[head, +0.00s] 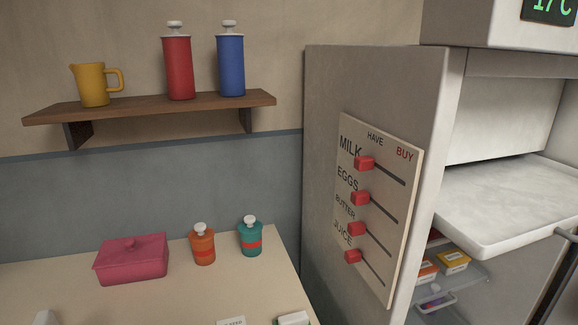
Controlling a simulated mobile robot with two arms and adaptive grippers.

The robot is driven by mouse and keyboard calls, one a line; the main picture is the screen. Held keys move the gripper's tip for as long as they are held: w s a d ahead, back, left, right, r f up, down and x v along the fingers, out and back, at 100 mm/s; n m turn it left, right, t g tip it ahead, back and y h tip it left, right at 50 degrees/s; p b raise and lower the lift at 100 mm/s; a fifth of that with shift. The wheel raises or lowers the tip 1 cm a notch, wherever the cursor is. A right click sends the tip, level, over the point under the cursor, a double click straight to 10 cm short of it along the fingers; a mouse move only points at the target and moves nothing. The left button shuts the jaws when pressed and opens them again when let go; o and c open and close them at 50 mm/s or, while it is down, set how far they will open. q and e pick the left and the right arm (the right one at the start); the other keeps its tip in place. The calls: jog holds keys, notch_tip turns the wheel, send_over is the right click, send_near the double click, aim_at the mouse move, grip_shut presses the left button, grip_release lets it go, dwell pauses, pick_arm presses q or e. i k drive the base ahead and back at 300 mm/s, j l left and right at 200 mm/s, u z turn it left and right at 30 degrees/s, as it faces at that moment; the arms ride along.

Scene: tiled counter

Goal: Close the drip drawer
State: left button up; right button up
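A pale, flat drawer-like tray (505,205) juts out from the open refrigerator (380,80) at the right, below a pale compartment front (500,125). It appears to be the drip drawer, pulled out; its right end is cut off by the picture edge. Neither of my grippers is clearly in view.
A list board (410,200) with red sliders is on the refrigerator's side. Small boxes (453,261) sit on a shelf under the tray. A dark bar (558,275) stands at the lower right edge. A pink box (132,260) and jars (203,245) stand on the counter.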

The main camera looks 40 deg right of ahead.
aim_at(489, 208)
jog(key=z, duration=2.65)
jog(key=i+j+u, duration=0.2)
jog(key=i+j, duration=0.05)
jog(key=j, duration=0.05)
